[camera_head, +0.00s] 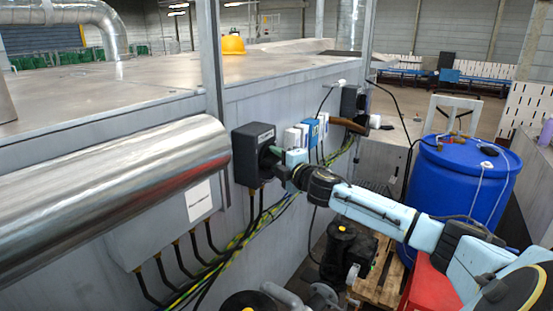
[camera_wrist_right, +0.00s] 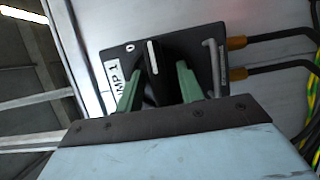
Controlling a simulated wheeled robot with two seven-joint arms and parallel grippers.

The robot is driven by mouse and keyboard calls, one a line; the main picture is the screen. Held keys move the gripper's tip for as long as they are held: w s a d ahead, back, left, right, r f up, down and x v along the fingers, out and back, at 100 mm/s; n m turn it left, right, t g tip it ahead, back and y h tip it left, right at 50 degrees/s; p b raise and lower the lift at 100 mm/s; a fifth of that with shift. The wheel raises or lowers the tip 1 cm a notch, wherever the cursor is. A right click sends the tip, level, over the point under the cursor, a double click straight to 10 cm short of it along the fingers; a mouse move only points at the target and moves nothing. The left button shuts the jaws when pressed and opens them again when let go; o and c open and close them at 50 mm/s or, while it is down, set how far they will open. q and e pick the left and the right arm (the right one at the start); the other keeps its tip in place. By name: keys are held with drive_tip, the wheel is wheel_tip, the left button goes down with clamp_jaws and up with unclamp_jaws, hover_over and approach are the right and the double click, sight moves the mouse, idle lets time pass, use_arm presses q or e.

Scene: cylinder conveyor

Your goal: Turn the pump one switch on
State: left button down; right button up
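The pump one switch is a black box (camera_head: 250,156) on the grey cabinet wall, right of the big metal pipe in the head view. In the right wrist view the box (camera_wrist_right: 218,60) carries a white label, partly cut off, ending in "MP 1". Its dark knob (camera_wrist_right: 154,72) has a white line and stands near a "0" mark. My right gripper (camera_head: 279,166) is at the front of the box. In the wrist view its green fingers (camera_wrist_right: 158,88) stand open on both sides of the knob; a gap shows on the right. Firm contact cannot be told. My left gripper is out of view.
Blue and white boxes (camera_head: 309,132) sit on the wall right of the switch. Cables (camera_head: 238,246) run below it. A shiny pipe (camera_head: 110,185) lies close at left. A blue barrel (camera_head: 462,190) stands at right, with a dark pump (camera_head: 348,250) below my arm.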

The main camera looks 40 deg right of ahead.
clamp_jaws()
idle(0.3)
